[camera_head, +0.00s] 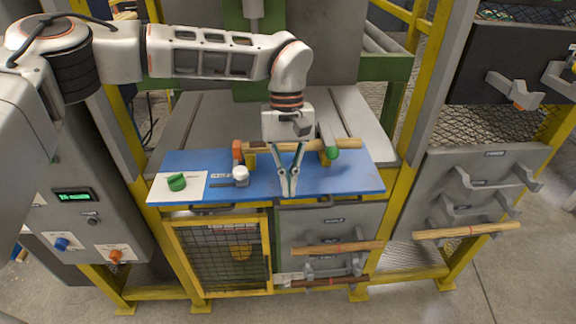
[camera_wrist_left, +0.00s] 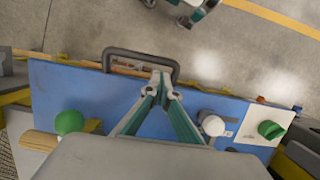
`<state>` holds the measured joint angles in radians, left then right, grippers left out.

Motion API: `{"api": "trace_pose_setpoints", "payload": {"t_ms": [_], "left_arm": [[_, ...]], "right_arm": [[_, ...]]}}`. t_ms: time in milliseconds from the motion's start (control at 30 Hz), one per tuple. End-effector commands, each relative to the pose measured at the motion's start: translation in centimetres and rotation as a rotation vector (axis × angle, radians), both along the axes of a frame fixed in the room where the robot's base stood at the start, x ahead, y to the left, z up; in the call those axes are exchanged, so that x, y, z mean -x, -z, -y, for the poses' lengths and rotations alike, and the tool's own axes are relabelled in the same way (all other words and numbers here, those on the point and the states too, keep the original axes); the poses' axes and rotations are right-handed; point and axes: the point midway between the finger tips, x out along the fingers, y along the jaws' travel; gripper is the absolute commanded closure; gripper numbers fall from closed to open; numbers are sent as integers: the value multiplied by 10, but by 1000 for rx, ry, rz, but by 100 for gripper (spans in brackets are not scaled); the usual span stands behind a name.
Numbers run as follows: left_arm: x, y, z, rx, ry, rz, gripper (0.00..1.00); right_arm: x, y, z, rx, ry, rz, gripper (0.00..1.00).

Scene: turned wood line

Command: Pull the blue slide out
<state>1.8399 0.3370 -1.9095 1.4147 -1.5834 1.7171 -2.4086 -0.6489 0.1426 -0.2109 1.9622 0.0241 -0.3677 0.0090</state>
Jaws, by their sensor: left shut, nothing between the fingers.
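The blue slide (camera_head: 350,182) is a flat blue board at the front of the machine; it also shows in the left wrist view (camera_wrist_left: 85,95). A dark arched handle (camera_wrist_left: 140,54) is on its front side. My left gripper (camera_head: 286,194) points down over the board's front edge, its fingers shut and empty.
A green ball (camera_head: 332,153), a white knob (camera_head: 241,173) and a green knob (camera_head: 177,182) are on or above the board. A wooden bar (camera_head: 345,144) lies behind my left fingers. Below are a yellow-framed mesh door (camera_head: 220,255) and wooden bars on brackets (camera_head: 338,247).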

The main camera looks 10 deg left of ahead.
Motion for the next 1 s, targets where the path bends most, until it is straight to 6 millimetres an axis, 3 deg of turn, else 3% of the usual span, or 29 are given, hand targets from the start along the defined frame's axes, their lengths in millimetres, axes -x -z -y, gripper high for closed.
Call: {"api": "trace_pose_setpoints", "payload": {"t_ms": [200,567,800,1000], "left_arm": [[4,17,1,0,0,0,100],[5,19,1,0,0,1,100],[29,16,8,0,3,-2,100],[37,18,11,1,1,-5,100]], "right_arm": [[0,0,-1,-1,-1,0,100],[0,-1,-2,-4,1,0,100],[-4,-18,-2,-4,1,12,100],[-6,-21,-2,-5,0,15,100]]}}
